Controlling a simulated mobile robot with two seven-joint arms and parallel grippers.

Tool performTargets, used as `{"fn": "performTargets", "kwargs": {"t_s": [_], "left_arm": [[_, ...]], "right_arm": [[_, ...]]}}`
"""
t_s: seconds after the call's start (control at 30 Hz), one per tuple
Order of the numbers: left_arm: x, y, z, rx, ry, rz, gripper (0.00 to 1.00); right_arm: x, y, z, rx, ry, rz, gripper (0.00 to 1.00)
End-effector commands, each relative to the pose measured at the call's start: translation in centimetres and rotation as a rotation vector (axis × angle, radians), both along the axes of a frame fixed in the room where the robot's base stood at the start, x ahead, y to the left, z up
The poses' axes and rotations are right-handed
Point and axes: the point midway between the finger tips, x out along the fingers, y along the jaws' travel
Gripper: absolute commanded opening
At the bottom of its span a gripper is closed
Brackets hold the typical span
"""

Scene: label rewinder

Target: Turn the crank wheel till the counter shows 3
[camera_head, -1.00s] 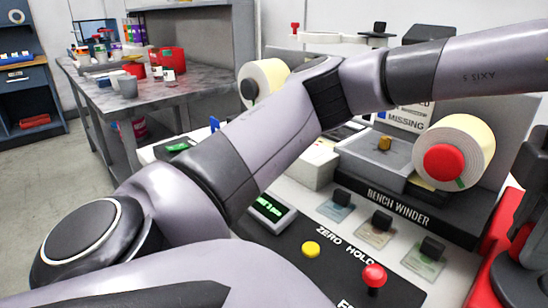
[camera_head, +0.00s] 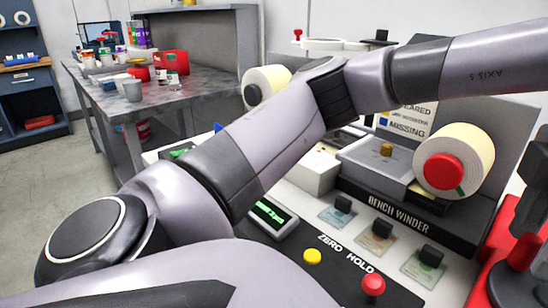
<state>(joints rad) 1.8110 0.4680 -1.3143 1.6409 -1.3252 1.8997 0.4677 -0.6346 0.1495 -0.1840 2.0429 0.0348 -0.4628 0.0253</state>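The bench winder (camera_head: 398,214) stands at the right with a cream label roll (camera_head: 478,150) on a red hub (camera_head: 442,171). A second cream roll (camera_head: 271,78) with a dark hub is partly behind my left arm. A small counter display (camera_head: 269,212) with green characters sits on the front panel; its text is too small to read surely. I cannot make out a crank wheel; it may be hidden or out of view. My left arm crosses the picture from lower left to upper right and leaves at the right edge. Neither gripper shows.
A yellow button (camera_head: 312,256) and a red knob (camera_head: 373,284) are on the dark panel. Several black-topped switches (camera_head: 382,227) stand behind it. A red and black device (camera_head: 522,252) is at the right edge. A cluttered grey table (camera_head: 183,93) stands at the back left.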

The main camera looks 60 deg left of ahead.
Motion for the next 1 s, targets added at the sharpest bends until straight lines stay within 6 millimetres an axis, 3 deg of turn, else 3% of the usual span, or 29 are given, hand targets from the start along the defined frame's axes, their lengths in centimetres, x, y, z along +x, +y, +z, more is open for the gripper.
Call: {"fn": "performTargets", "kwargs": {"t_s": [0.03,0.6,1.0], "left_arm": [[0.0,0.0,1.1,-0.001,-0.001,0.0,0.51],[0.0,0.0,6.8,-0.001,-0.002,0.0,0.51],[-0.1,0.1,7.2,-0.001,-0.001,0.0,0.51]], "right_arm": [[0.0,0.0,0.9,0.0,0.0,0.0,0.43],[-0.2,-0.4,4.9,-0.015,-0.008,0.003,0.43],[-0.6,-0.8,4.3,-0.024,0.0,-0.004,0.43]]}}
